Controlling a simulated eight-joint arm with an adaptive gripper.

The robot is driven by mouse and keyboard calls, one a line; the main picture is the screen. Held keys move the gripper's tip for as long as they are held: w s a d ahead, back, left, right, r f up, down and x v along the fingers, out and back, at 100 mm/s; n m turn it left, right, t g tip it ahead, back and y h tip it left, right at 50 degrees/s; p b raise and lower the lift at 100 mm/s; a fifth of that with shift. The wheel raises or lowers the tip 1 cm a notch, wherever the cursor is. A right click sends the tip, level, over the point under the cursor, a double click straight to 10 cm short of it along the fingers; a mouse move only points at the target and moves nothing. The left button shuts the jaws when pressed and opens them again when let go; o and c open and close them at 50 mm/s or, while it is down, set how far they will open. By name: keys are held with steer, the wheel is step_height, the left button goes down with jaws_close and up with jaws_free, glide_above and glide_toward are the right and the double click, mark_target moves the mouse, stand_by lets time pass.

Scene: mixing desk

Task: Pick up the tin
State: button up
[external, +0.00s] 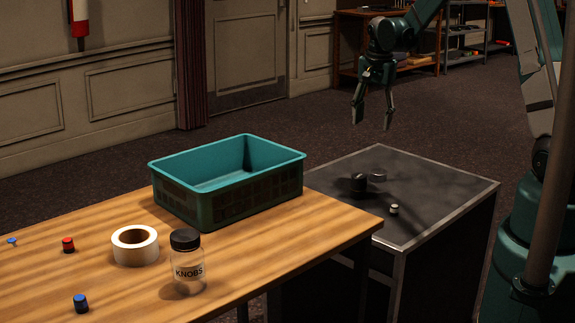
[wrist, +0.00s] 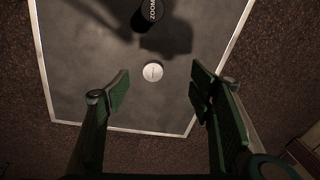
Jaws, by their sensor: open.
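A small pale round piece (external: 394,210) stands on the dark desk top (external: 440,195); it may be the tin, but I cannot read its label. In the wrist view it is a whitish disc (wrist: 153,72), lying between the fingertips in the picture and well below them. My gripper (external: 372,122) is open and empty, pointing down, high above the desk. Both fingers show in the wrist view (wrist: 158,88), spread apart.
The wooden table (external: 290,260) holds a teal crate (external: 230,205), white roll (external: 135,246), knobs jar (external: 187,270) and small coloured pieces.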

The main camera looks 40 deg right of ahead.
mark_target(378, 172)
steer(key=d+f+m, duration=0.1)
steer(key=d+f, duration=0.1)
steer(key=f, duration=0.2)
steer(key=w+d+f+m, duration=0.1)
steer(key=d+f, duration=0.1)
steer(key=f, duration=0.2)
steer(key=w+d+f+m+g+b, duration=0.1)
steer(key=d+f, duration=0.2)
steer(key=f, duration=0.1)
steer(key=shift+f, duration=0.1)
steer(key=shift+f+b, duration=0.35)
steer(key=shift+f, duration=0.95)
steer(key=shift+s+f+b, duration=0.15)
steer(key=shift+f+b, duration=0.65)
steer(key=shift+f, duration=1.8)
steer(key=shift+c, duration=0.4)
steer(key=c, duration=0.9)
